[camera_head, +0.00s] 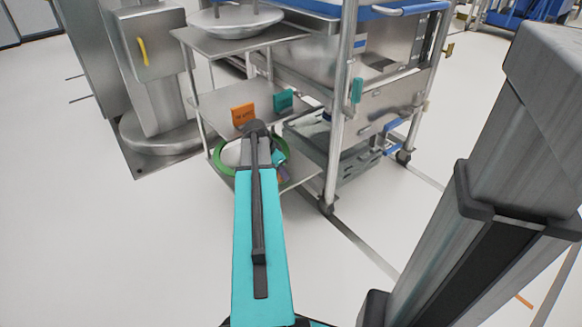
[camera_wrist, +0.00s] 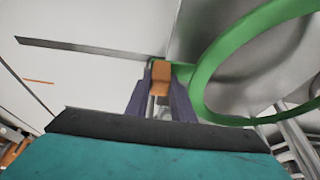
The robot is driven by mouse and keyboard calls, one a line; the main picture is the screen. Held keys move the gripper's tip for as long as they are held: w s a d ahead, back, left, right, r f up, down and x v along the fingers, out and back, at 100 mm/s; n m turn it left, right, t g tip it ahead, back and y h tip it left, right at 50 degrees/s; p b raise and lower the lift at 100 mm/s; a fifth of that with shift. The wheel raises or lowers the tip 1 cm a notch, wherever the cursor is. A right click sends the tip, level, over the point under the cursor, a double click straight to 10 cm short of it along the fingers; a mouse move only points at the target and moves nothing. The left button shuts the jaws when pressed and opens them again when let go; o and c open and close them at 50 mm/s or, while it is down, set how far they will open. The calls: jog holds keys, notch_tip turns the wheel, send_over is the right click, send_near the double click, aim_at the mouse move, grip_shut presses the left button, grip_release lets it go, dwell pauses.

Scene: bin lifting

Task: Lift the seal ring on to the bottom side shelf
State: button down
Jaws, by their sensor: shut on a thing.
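The green seal ring (camera_head: 218,160) shows on both sides of my arm, at the level of the bottom side shelf (camera_head: 303,172) of the trolley. My arm hides its middle. In the wrist view the seal ring (camera_wrist: 203,80) is large at the right, with an orange block (camera_wrist: 161,74) at its left edge. My gripper (camera_wrist: 160,88) has its purple fingers closed at this block and holds the ring there. I cannot tell whether the ring touches the shelf.
The middle side shelf (camera_head: 215,102) above carries an orange block (camera_head: 243,115) and a teal block (camera_head: 283,101). A metal dish (camera_head: 235,20) sits on the top shelf. A trolley post (camera_head: 338,120) stands to the right. Floor at left is clear.

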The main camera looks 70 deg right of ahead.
jog(key=s+d, duration=0.2)
jog(key=s, duration=0.1)
jog(key=shift+s+d+r+p, duration=0.15)
jog(key=shift+s+d+p, duration=0.05)
jog(key=shift+d+p, duration=0.1)
jog(key=shift+w+a, duration=0.1)
jog(key=shift+f, duration=0.25)
notch_tip(320, 180, down, 7)
jog(key=b, duration=0.5)
dwell(0.6)
jog(key=shift+r, duration=0.1)
jog(key=shift+f, duration=0.25)
dwell(1.0)
